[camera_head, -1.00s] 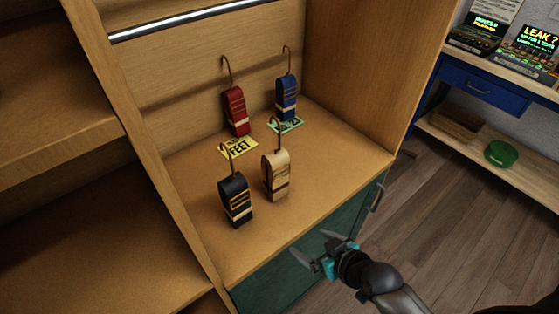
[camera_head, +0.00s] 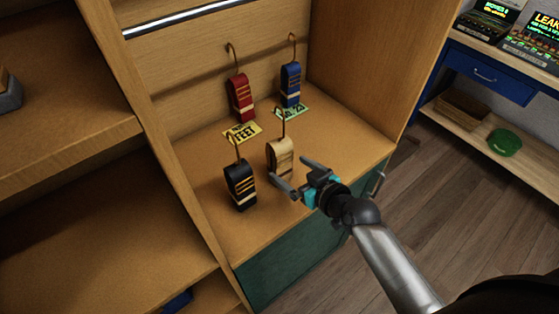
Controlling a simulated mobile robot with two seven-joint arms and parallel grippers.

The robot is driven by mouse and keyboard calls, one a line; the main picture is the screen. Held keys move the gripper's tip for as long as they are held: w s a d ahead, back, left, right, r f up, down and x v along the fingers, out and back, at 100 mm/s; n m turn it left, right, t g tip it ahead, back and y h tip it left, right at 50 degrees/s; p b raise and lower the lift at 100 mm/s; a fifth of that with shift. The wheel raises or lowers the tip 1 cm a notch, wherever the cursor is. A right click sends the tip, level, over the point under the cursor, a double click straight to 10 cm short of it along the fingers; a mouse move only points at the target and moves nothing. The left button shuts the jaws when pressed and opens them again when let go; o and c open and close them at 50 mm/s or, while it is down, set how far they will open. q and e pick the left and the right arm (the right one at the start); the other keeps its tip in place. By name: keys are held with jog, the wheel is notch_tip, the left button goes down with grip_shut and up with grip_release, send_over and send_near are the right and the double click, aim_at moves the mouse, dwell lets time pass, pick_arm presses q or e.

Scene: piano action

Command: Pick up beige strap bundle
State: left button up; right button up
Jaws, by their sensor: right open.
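The beige strap bundle (camera_head: 280,155) stands upright on the wooden shelf of the cabinet, with a metal hook rising from its top. Dark bands cross its lower part. My right gripper (camera_head: 294,180) is over the shelf's front area, just right and in front of the beige bundle. Its jaws are open, with one finger by the bundle's lower front and the other to its right. I cannot tell whether a finger touches it. My left gripper is not in view.
A black strap bundle (camera_head: 240,187) stands close to the left. A red bundle (camera_head: 240,98) and a blue bundle (camera_head: 290,85) stand behind, by a yellow card (camera_head: 242,132) and a green card (camera_head: 291,112). A metal rod (camera_head: 195,18) crosses above. Cabinet walls bound both sides.

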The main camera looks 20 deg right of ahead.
aim_at(285, 163)
jog(key=shift+d+b+x, duration=0.15)
jog(key=shift+x, duration=1.55)
jog(key=shift+d+b+x, duration=0.1)
jog(key=shift+b+x, duration=0.05)
jog(key=shift+x, duration=1.5)
jog(key=shift+w, duration=0.1)
grip_shut()
